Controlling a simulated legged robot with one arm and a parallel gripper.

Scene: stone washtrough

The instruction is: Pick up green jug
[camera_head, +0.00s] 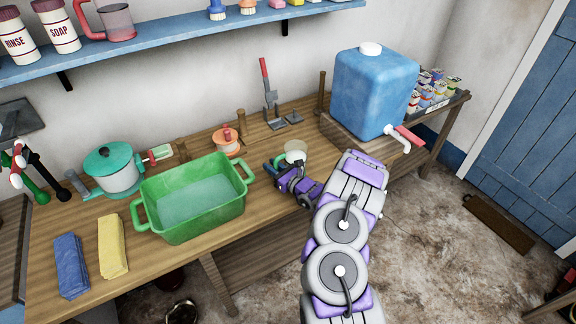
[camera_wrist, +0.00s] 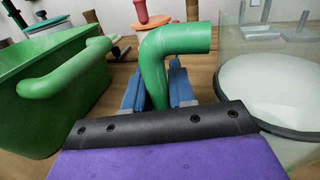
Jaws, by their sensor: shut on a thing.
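My gripper (camera_head: 274,168) is at the jug's left front side and shut on the handle. It also shows in the wrist view (camera_wrist: 158,88). The jug looks upright; I cannot tell whether its base touches the bench.
A green tub (camera_head: 193,236) with water stands close left of my gripper. An orange-lidded pot (camera_head: 228,148) is behind. A blue water container (camera_head: 370,90) with a tap stands right. A shelf (camera_head: 170,36) runs above.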

